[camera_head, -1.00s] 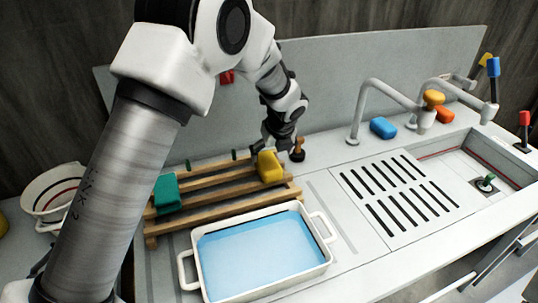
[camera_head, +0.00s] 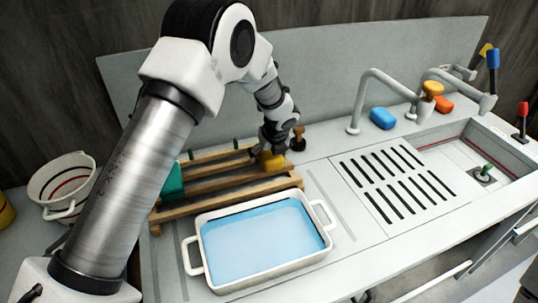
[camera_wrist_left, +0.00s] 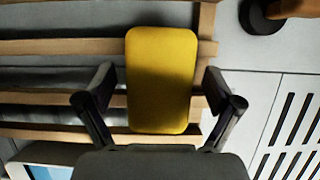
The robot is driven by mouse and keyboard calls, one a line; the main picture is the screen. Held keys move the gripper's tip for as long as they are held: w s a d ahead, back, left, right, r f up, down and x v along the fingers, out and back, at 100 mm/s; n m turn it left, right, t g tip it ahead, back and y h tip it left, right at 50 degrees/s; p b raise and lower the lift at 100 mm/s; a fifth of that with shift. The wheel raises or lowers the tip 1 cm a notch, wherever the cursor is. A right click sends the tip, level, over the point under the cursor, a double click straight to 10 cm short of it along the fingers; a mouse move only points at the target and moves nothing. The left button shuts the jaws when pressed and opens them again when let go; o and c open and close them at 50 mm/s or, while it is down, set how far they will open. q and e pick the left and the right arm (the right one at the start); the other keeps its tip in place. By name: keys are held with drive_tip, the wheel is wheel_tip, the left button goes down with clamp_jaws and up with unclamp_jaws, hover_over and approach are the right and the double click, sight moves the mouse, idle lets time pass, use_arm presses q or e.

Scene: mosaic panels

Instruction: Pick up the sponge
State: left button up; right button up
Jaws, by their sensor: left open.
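A yellow sponge (camera_head: 272,161) rests on the right end of the wooden slatted rack (camera_head: 232,187). In the left wrist view the sponge (camera_wrist_left: 162,80) lies between the two dark fingers, with a gap on each side. My left gripper (camera_wrist_left: 160,105) is open around the sponge. In the head view the left gripper (camera_head: 270,148) is above the sponge and hides part of it. A teal sponge (camera_head: 173,182) stands at the rack's left end, partly behind my arm. My right gripper is not in view.
A white basin of blue water (camera_head: 262,240) stands in front of the rack. A slotted drainboard (camera_head: 395,180) is at right.

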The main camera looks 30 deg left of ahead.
use_arm(q)
drive_tip(key=shift+s, duration=0.1)
drive_tip(key=c, duration=1)
wheel_tip(320, 180, up, 10)
drive_tip(key=shift+r+b, duration=0.1)
drive_tip(key=shift+b, duration=0.35)
drive_tip(key=shift+r, duration=0.1)
drive_tip(key=shift+c, duration=0.6)
